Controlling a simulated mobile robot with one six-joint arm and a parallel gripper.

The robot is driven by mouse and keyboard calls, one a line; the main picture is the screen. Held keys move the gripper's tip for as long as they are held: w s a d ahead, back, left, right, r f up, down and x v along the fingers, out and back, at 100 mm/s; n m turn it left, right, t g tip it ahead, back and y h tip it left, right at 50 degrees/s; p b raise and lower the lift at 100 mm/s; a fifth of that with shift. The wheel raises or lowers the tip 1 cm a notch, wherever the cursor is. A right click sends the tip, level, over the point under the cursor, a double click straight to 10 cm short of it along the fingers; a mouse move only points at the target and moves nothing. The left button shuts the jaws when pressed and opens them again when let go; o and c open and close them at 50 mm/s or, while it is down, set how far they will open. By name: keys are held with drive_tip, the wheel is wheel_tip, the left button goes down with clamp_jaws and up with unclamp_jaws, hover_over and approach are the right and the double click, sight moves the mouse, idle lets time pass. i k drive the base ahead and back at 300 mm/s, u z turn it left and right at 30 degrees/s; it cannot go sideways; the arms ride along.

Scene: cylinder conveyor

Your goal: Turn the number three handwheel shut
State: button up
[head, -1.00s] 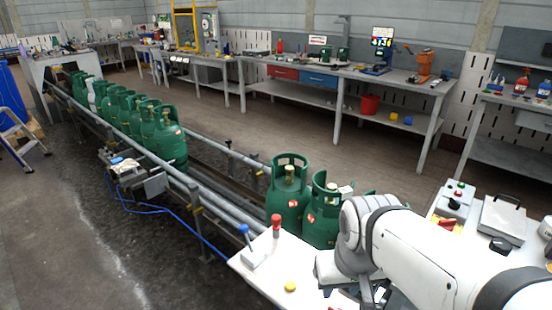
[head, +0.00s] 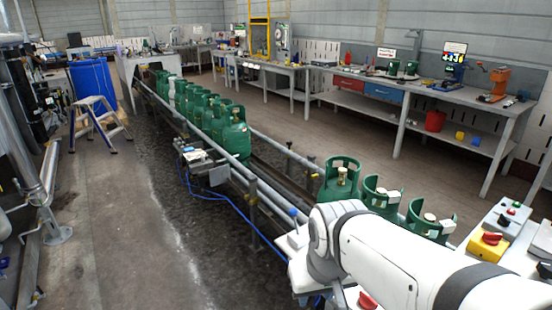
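I cannot make out any numbered handwheel in the head view. Grey pipework (head: 28,165) with a flanged foot stands at the left edge, and no wheel or number is readable on it. My arm reaches in from the lower right over the near end of the conveyor. Only a grey part of my gripper (head: 340,296) shows under the wrist at the bottom edge. Its fingertips are out of sight, so I cannot tell whether it is open or holds anything.
Green gas cylinders stand along a roller conveyor (head: 262,188), several far along it and three (head: 341,180) near my arm. A control box (head: 490,240) is at right. A blue-and-wood step stool (head: 100,122) stands by a blue drum (head: 92,82). The floor (head: 105,215) left of the conveyor is clear.

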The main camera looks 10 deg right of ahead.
sight(342, 170)
drive_tip(key=u, duration=0.85)
drive_tip(key=i, duration=2.65)
drive_tip(key=z, duration=2.95)
drive_tip(key=i, duration=1.05)
drive_tip(key=z, duration=0.1)
